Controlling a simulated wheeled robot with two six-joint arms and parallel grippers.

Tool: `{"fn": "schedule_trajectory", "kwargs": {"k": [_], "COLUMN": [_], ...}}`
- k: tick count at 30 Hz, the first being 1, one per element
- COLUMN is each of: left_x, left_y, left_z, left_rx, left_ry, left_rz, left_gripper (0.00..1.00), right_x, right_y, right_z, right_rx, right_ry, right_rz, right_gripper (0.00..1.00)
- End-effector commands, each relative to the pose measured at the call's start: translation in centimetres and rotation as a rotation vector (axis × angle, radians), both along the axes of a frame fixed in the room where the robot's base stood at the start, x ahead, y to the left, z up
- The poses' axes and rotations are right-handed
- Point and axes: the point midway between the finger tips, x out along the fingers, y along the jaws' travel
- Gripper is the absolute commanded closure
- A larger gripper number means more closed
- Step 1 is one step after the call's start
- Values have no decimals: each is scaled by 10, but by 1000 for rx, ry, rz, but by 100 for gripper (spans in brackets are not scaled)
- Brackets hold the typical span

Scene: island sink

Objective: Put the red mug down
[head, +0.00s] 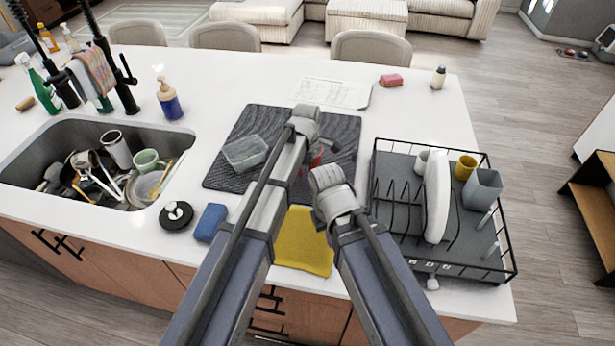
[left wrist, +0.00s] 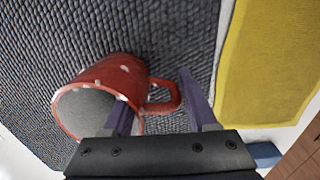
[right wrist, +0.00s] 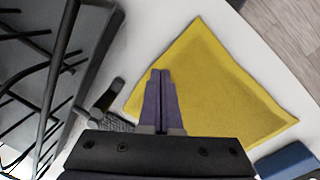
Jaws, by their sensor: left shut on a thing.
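The red mug with pale dots (left wrist: 121,72) lies tilted on its side against the dark textured mat (left wrist: 45,50) in the left wrist view, its mouth facing lower left. I cannot tell whether it touches the mat. My left gripper (left wrist: 156,92) is shut on the mug, one finger over the mug's body and the other beyond its handle. In the head view only a bit of the red mug (head: 316,156) shows between my arms. My right gripper (right wrist: 159,73) is shut and empty, above the yellow cloth (right wrist: 215,85).
A clear container (head: 245,153) sits on the mat's left part. A black dish rack (head: 408,258) with a white plate stands to the right. The sink (head: 30,160) holds several dishes. A blue sponge (head: 210,222) lies near the front edge.

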Motion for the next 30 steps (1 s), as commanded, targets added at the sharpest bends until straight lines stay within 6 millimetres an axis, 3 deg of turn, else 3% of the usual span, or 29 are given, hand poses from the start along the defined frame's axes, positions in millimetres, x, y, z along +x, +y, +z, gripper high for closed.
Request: {"fn": "schedule_trajectory", "kwargs": {"k": [7, 8, 15, 30], "left_x": [0, 0, 0, 0], "left_y": [0, 0, 0, 0], "left_z": [-4, -3, -2, 9], "left_rx": [0, 0, 0, 0], "left_ry": [0, 0, 0, 0], "left_rz": [0, 0, 0, 0], "left_gripper": [100, 38, 12, 12], "right_x": [0, 0, 0, 0], "right_y": [0, 0, 0, 0], "right_z": [-4, -3, -2, 9], "right_rx": [0, 0, 0, 0], "right_ry": [0, 0, 0, 0], "right_rz": [0, 0, 0, 0], "right_gripper": [100, 100, 100, 100]}}
